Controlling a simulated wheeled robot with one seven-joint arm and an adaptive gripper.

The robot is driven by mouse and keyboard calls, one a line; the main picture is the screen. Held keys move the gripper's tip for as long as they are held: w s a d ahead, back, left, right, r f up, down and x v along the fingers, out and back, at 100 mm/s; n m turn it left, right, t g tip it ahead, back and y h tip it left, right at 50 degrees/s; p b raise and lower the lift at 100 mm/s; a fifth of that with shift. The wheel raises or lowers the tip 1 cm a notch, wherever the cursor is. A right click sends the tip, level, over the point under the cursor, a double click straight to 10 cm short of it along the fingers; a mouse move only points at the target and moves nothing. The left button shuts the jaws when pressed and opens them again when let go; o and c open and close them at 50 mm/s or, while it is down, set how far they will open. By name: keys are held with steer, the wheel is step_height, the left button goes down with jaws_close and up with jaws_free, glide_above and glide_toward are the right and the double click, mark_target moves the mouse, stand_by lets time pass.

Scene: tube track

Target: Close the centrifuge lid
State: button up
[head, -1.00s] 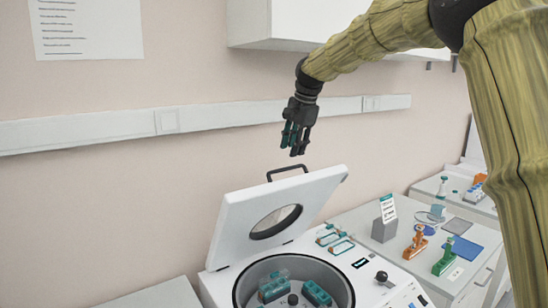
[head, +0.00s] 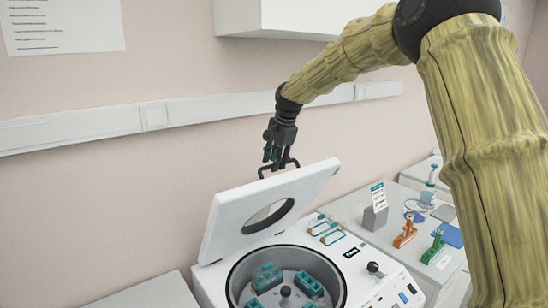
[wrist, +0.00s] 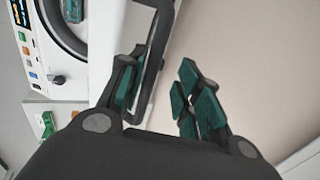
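The white centrifuge lid (head: 306,187) stands open, tilted up at the back of the white centrifuge (head: 362,254). A round window (head: 268,216) is in the lid, and a black handle (head: 278,167) is on its top edge. My gripper (head: 271,154) is at the handle, pointing down. In the wrist view my gripper (wrist: 163,95) is open, with its teal-padded fingers apart. The handle (wrist: 157,58) runs close to the left finger, and the right finger is clear of it. I cannot tell whether the left finger touches the handle.
The open bowl (head: 240,277) holds teal tube racks (head: 309,284). Control knobs (head: 374,267) are at the centrifuge's front right. A bench to the right carries an orange holder (head: 405,236), a green holder (head: 433,248) and a sign stand (head: 376,215). A wall cabinet (head: 300,18) hangs above.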

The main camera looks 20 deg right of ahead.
steer(key=shift+s+r, duration=0.15)
steer(key=shift+s, duration=0.4)
steer(key=shift+s+r, duration=0.45)
steer(key=shift+s, duration=0.3)
steer(key=shift+w+f, duration=0.65)
steer(key=shift+w, duration=0.3)
jaws_close()
steer(key=shift+s+r, duration=0.15)
steer(key=shift+s, duration=0.05)
